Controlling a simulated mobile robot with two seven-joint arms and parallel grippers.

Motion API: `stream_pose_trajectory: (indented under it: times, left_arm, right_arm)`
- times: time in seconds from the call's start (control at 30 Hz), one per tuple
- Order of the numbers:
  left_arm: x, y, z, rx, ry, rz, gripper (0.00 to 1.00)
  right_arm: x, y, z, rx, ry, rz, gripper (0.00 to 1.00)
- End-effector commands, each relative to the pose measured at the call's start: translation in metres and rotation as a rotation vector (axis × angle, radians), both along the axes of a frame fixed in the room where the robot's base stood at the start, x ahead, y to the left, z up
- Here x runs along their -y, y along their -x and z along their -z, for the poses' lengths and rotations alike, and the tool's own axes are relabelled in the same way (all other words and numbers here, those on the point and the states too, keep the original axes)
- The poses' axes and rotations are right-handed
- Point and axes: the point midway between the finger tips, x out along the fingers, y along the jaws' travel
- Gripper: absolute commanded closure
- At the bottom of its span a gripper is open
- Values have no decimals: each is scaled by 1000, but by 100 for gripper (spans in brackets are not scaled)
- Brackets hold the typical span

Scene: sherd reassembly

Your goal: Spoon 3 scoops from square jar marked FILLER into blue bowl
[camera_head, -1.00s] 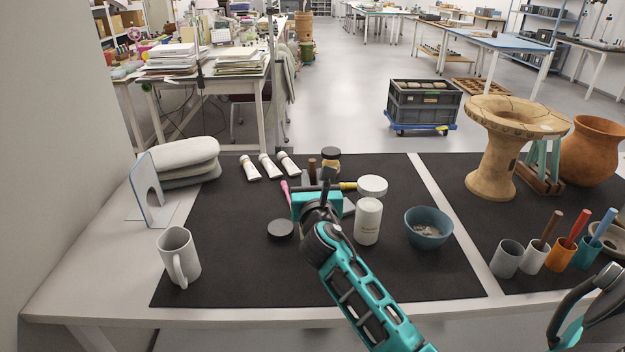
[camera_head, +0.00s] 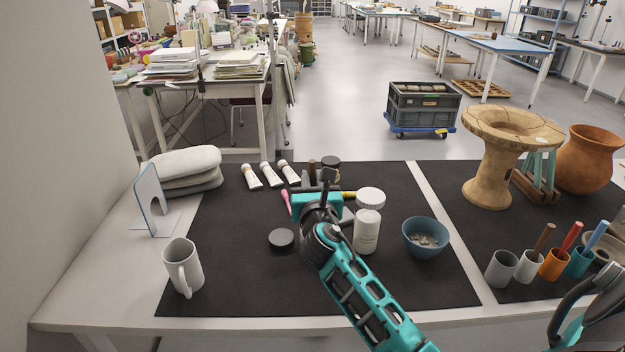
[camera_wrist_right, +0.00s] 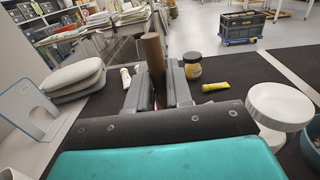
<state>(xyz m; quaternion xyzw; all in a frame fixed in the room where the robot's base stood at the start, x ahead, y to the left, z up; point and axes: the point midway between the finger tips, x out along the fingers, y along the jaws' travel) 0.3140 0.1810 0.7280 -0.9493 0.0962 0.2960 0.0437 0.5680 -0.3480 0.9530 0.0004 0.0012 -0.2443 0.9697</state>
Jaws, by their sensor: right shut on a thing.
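The blue bowl (camera_head: 426,238) stands on the dark mat with grey pieces inside. Its edge shows in the right wrist view (camera_wrist_right: 312,143). A white bottle-like jar (camera_head: 367,232) with an unreadable label stands left of it. A small jar with a dark lid (camera_head: 331,166) stands farther back. I cannot read FILLER on any jar. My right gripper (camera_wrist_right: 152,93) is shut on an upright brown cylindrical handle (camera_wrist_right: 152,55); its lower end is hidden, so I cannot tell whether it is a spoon. My left gripper is out of view.
A grey mug (camera_head: 183,268) and stacked grey pads (camera_head: 186,170) are at left. A dark disc (camera_head: 281,239) lies left of my arm. White tubes (camera_head: 269,175) lie behind. Cups with tools (camera_head: 553,264) and a clay pedestal (camera_head: 490,175) are right. The front mat is mostly clear.

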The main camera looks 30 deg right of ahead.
Motion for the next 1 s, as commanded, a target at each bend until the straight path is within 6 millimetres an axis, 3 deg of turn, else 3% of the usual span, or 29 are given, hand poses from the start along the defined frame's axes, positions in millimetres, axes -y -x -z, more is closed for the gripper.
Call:
stream_pose_trajectory:
  times: [0.5,0.73,1.0]
  left_arm:
    - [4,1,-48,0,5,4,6]
    - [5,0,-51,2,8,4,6]
    - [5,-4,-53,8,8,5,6]
  right_arm:
    - [0,0,-41,-1,2,1,100]
    - [1,0,-46,2,1,1,100]
    - [0,0,-72,4,1,1,100]
